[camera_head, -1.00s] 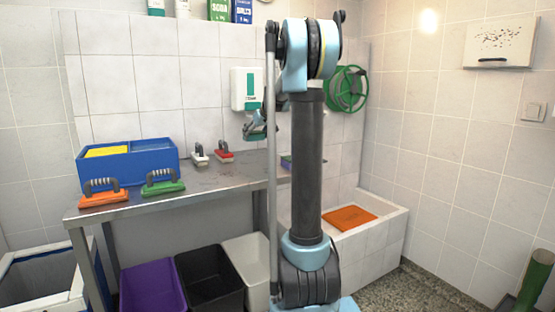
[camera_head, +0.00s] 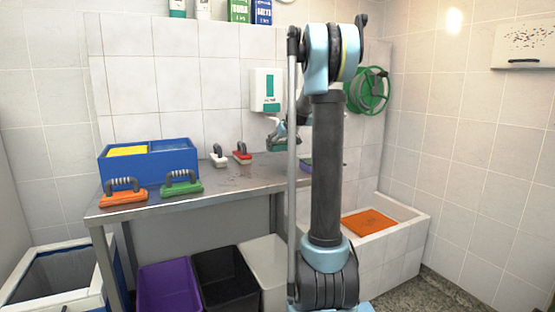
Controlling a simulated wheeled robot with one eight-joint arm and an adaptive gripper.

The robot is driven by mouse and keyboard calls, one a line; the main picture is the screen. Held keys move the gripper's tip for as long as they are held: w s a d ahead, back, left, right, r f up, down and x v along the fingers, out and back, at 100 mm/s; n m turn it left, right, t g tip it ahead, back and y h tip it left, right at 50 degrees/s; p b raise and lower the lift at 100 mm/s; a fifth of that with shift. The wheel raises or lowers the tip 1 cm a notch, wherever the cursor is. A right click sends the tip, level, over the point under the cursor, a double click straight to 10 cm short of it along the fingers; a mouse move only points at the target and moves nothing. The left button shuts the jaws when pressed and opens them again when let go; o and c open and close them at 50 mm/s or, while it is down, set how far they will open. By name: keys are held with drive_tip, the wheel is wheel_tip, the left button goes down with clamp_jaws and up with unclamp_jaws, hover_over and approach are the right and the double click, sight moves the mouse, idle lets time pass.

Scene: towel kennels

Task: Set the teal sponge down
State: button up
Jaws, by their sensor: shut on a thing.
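My gripper (camera_head: 277,143) is small in the head view, left of my arm's dark column and above the back part of the steel table. It is shut on the teal sponge (camera_head: 275,148), of which only a small dark teal part shows. My arm hides part of the wrist, and the exact gap between sponge and table cannot be told.
The steel table (camera_head: 235,182) bears a blue two-part box (camera_head: 172,165), an orange brush (camera_head: 124,195), a green brush (camera_head: 182,186), a white brush (camera_head: 218,156), a red brush (camera_head: 242,153) and a purple-green item (camera_head: 306,164). Purple (camera_head: 168,290) and black (camera_head: 225,280) bins stand below.

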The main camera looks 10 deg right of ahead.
drive_tip(key=shift+f, duration=2.65)
drive_tip(key=o, duration=0.8)
drive_tip(key=shift+c, duration=0.2)
